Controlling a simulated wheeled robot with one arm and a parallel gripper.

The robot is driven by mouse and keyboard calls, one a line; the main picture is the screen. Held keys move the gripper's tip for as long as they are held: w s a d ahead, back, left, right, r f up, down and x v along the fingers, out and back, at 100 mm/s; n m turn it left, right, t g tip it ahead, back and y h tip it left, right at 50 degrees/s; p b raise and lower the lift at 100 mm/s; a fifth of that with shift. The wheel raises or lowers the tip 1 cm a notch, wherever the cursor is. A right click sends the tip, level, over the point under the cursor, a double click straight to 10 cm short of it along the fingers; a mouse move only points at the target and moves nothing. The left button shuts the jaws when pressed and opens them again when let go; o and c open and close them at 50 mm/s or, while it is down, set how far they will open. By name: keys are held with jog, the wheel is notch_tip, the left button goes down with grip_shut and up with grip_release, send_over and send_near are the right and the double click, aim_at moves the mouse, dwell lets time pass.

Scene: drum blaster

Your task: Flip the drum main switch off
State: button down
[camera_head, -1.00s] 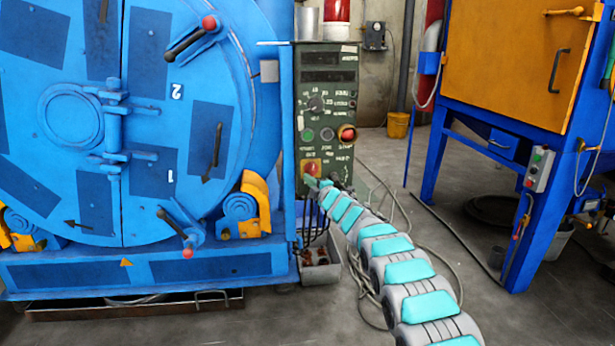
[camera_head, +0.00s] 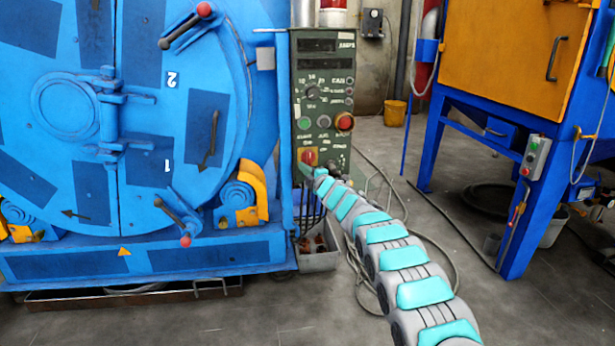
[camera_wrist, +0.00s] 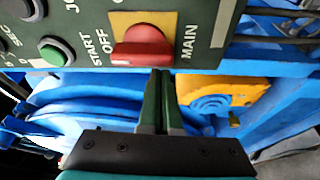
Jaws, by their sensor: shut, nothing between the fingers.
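The main switch (camera_wrist: 142,47) is a red rotary knob on a yellow plate, labelled MAIN, at the edge of the dark green control panel (camera_wrist: 205,62) in the wrist view. In the head view the switch (camera_head: 309,156) sits low on the panel (camera_head: 325,85). My gripper (camera_wrist: 162,75) is shut and empty, its two dark green fingers together. Its tips appear just below the knob in the wrist view; I cannot tell whether they touch it. In the head view my gripper (camera_head: 308,171) is small, at the panel's lower part by the switch.
The large blue drum (camera_head: 65,110) stands left of the panel. A green button (camera_wrist: 56,51) sits beside the switch. A grey bin (camera_head: 319,258) and loose cables lie below.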

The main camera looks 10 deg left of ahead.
jog(key=s+d+b, duration=0.2)
jog(key=s+b, duration=0.1)
jog(key=s, duration=0.6)
jog(key=shift+d+b, duration=0.35)
jog(key=shift+d, duration=0.05)
dwell(0.4)
